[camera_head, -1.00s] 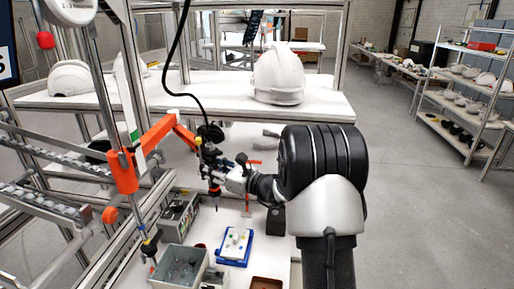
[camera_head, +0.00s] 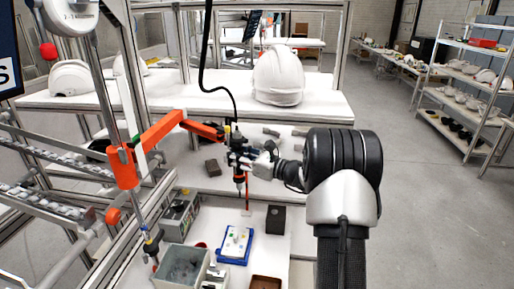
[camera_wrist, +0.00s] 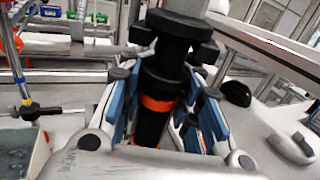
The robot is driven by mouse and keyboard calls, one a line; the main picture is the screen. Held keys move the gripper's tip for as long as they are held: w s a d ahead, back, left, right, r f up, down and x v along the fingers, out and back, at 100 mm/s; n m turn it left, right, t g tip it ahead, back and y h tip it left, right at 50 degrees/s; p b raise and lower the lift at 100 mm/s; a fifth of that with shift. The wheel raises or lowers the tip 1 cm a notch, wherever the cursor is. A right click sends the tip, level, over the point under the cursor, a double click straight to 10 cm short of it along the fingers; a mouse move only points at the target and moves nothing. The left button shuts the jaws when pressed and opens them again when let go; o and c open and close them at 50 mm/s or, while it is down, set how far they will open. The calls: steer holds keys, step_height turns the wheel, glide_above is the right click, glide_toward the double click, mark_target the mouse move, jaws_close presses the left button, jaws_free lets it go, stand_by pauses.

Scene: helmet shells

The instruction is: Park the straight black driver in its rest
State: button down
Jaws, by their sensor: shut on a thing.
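The straight black driver (camera_head: 238,155) hangs upright from a black cable above the white bench, its tip pointing down and clear of the bench top. My gripper (camera_head: 250,163) is shut around its body from the right. In the wrist view the driver (camera_wrist: 160,90) stands between the blue-padded fingers and shows an orange band low on its body. The end of an orange jointed arm (camera_head: 205,131) reaches the driver's upper part; I cannot tell whether they are joined. I cannot clearly make out which fixture is the driver's rest.
A dark block (camera_head: 275,220), a blue tray (camera_head: 236,258) and a grey bin (camera_head: 172,276) stand on the near bench. A thin red post (camera_head: 247,198) rises near the driver. A second tool (camera_head: 151,246) hangs at left. A white helmet shell (camera_head: 278,76) is behind.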

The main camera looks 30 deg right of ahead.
steer(key=shift+d+r, duration=0.1)
steer(key=shift+d, duration=0.25)
steer(key=d+p, duration=0.1)
steer(key=d, duration=0.7)
steer(key=shift+d, duration=0.35)
stand_by(0.3)
steer(key=w+p, duration=0.1)
steer(key=w, duration=0.5)
steer(key=shift+w+d, duration=0.15)
stand_by(0.4)
steer(key=c, duration=1.1)
jaws_free()
